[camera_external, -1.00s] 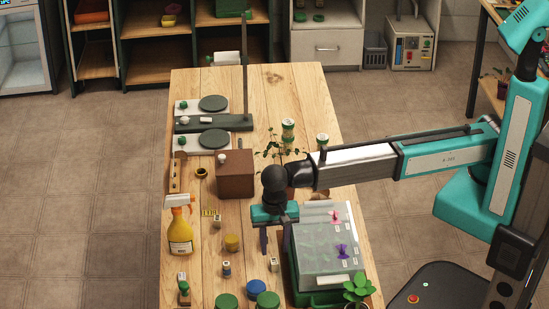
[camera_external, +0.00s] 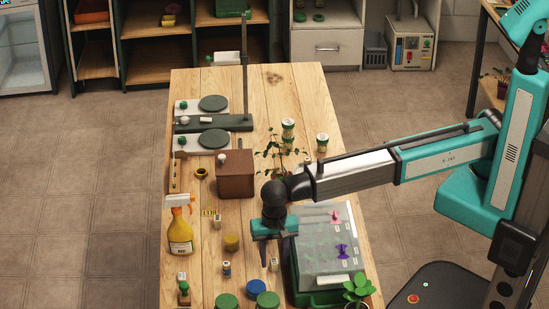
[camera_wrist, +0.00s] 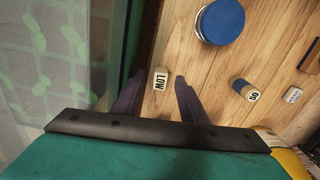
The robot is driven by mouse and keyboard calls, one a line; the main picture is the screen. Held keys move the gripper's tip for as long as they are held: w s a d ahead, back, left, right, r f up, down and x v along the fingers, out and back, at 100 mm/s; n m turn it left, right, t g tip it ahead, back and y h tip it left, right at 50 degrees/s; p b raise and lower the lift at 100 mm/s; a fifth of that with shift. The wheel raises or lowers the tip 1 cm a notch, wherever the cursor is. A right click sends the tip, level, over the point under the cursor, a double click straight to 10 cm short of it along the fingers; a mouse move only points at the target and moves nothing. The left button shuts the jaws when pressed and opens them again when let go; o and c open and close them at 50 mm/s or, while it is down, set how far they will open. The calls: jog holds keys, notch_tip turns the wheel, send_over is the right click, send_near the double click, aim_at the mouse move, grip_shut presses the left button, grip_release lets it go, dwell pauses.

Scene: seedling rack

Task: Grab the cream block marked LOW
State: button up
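The cream block marked LOW (camera_wrist: 160,82) lies on the wooden table in the wrist view, between the lines of my two fingers and close to their tips. In the external view the small cream block (camera_external: 274,265) sits below my gripper, left of the lidded tray. My gripper (camera_external: 272,258) is open and points down over it; its dark fingers also show in the wrist view (camera_wrist: 158,92), one on each side of the block with gaps. I cannot tell how high the tips are above the table.
A green tray with a clear lid (camera_external: 325,255) stands close on the right. A blue-lidded jar (camera_wrist: 222,20) is near the block. A spray bottle (camera_external: 180,232) stands left.

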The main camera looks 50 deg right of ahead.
aim_at(274, 261)
dwell(0.3)
grip_shut()
jog(key=shift+r, duration=0.15)
notch_tip(274, 261, up, 10)
jog(key=b, duration=0.2)
jog(key=shift+b, duration=0.35)
dwell(0.3)
dwell(0.5)
